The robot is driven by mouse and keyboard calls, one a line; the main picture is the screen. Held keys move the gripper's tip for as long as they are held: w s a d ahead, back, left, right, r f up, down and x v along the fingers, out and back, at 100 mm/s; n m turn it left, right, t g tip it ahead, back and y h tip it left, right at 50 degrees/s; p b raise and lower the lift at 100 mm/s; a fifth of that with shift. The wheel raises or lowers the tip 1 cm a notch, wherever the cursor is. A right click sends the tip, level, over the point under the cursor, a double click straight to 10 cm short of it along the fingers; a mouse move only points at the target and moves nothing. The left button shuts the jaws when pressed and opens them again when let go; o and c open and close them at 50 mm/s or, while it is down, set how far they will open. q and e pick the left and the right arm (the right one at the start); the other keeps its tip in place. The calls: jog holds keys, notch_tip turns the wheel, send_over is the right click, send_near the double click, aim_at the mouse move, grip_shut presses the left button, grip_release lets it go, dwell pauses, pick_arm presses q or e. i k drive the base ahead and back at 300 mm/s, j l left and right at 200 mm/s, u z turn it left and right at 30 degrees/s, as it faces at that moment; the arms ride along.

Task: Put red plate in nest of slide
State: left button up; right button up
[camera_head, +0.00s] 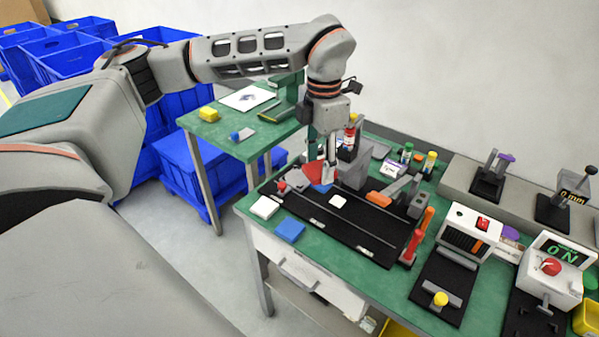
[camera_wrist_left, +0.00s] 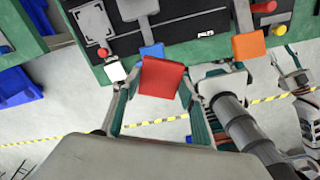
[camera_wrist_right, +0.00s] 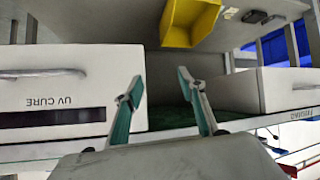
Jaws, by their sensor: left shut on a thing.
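The red plate (camera_head: 317,172) is between the fingers of my left gripper (camera_head: 330,172), above the far left part of the black slide fixture (camera_head: 325,222). In the left wrist view the red plate (camera_wrist_left: 161,78) fills the gap between the left fingers, which are shut on it. The fixture (camera_wrist_left: 195,27) lies beyond it there. I cannot tell which part of the fixture is the nest, or whether the plate touches it. My right gripper (camera_wrist_right: 160,92) shows only in the right wrist view, open and empty.
A white plate (camera_head: 264,207) and a blue plate (camera_head: 289,229) lie at the green bench's front left. Grey blocks and an orange piece (camera_head: 378,198) crowd the fixture's far side. Near my right gripper are a white UV CURE unit (camera_wrist_right: 70,90) and a yellow bin (camera_wrist_right: 190,22).

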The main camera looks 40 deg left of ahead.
aim_at(298, 178)
jog(key=j+z, duration=0.5)
jog(key=j, duration=1)
